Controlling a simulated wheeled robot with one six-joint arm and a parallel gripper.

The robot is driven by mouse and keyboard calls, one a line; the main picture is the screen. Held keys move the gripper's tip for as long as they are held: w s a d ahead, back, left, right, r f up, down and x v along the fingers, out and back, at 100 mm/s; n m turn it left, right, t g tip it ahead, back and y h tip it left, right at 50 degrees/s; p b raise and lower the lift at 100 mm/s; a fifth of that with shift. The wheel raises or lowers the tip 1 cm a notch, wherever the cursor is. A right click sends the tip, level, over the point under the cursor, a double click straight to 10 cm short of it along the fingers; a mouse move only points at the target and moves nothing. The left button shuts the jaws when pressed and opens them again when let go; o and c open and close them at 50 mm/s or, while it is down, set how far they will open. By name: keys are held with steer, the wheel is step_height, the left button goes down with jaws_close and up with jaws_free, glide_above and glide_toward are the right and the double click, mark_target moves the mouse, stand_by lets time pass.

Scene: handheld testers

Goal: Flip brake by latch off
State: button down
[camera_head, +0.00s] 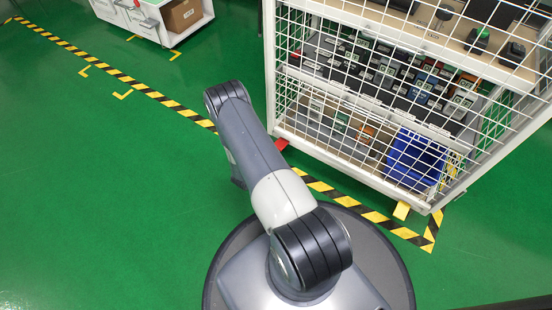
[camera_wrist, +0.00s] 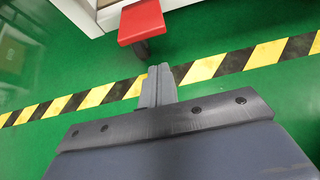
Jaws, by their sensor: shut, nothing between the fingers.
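A red brake pedal (camera_wrist: 142,21) sticks out from the cart's lower edge at the top of the wrist view, above a dark caster (camera_wrist: 141,48). The same red pedal (camera_head: 281,144) shows at the cart's near left corner in the head view, beside my arm. My gripper (camera_wrist: 158,70) is shut and empty. In the wrist view its fingertips are just below the pedal and caster, with a visible gap between them. In the head view my gripper is hidden behind my arm.
The white mesh cart (camera_head: 352,178) holds boxes and a blue bin (camera_head: 415,160). A yellow pedal (camera_head: 402,210) shows at its near right corner. Yellow-black floor tape (camera_wrist: 225,65) runs below the cart. Green floor (camera_head: 90,200) is clear at left. A white bench (camera_head: 150,18) stands far back.

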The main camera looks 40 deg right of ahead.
steer(key=p+v, duration=0.4)
steer(key=v, duration=0.6)
steer(key=shift+s+f+p, duration=0.15)
steer(key=shift+f+p, duration=0.1)
steer(key=shift+p, duration=0.05)
steer(key=shift+f, duration=0.1)
